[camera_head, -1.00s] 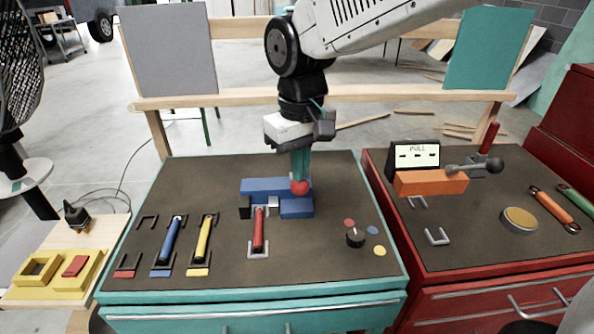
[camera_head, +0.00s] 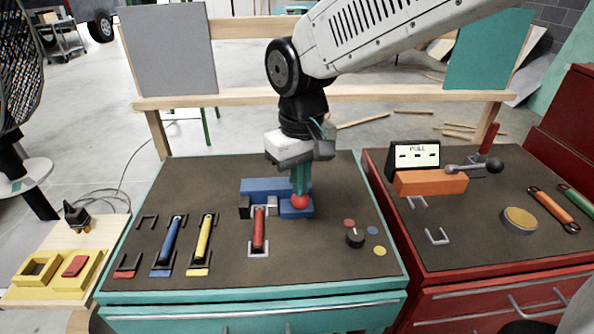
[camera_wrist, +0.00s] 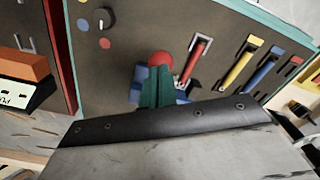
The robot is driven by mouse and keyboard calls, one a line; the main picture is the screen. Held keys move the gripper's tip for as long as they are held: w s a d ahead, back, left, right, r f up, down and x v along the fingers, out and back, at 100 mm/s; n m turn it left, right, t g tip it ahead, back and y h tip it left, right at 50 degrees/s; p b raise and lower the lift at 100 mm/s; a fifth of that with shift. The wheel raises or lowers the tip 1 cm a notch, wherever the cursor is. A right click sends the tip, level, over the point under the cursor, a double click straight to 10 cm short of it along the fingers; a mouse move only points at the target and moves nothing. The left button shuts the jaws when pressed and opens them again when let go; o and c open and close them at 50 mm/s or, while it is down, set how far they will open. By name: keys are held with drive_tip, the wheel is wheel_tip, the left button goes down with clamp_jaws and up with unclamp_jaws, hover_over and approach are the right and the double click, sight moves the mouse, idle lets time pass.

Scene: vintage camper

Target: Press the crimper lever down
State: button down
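The crimper is a blue block (camera_head: 262,186) on the teal bench, with a black jaw and a grey jaw at its front. Its lever ends in a red ball knob (camera_head: 299,202), now low, close to the front blue part. A red-handled piece (camera_head: 258,232) lies with its far end between the jaws. My gripper (camera_head: 300,190) points down with its teal fingers together, right at the top of the knob, and appears to touch it. In the wrist view the fingers (camera_wrist: 157,88) cover part of the crimper, and the red knob (camera_wrist: 160,61) shows just beyond their tips.
Blue (camera_head: 170,240) and yellow (camera_head: 203,240) handled pieces lie in brackets to the left. A black dial (camera_head: 355,238) with coloured dots is at the right. The red bench holds an orange block (camera_head: 430,183) with a ball-ended lever. Bare bench top surrounds the crimper.

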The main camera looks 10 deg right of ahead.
sight(301, 200)
drive_tip(key=shift+s+f, duration=0.2)
drive_tip(key=shift+f, duration=0.5)
drive_tip(key=shift+s+f, duration=0.2)
drive_tip(key=shift+f, duration=0.7)
drive_tip(key=shift+f, duration=0.45)
wheel_tip(301, 200, up, 14)
idle(1.3)
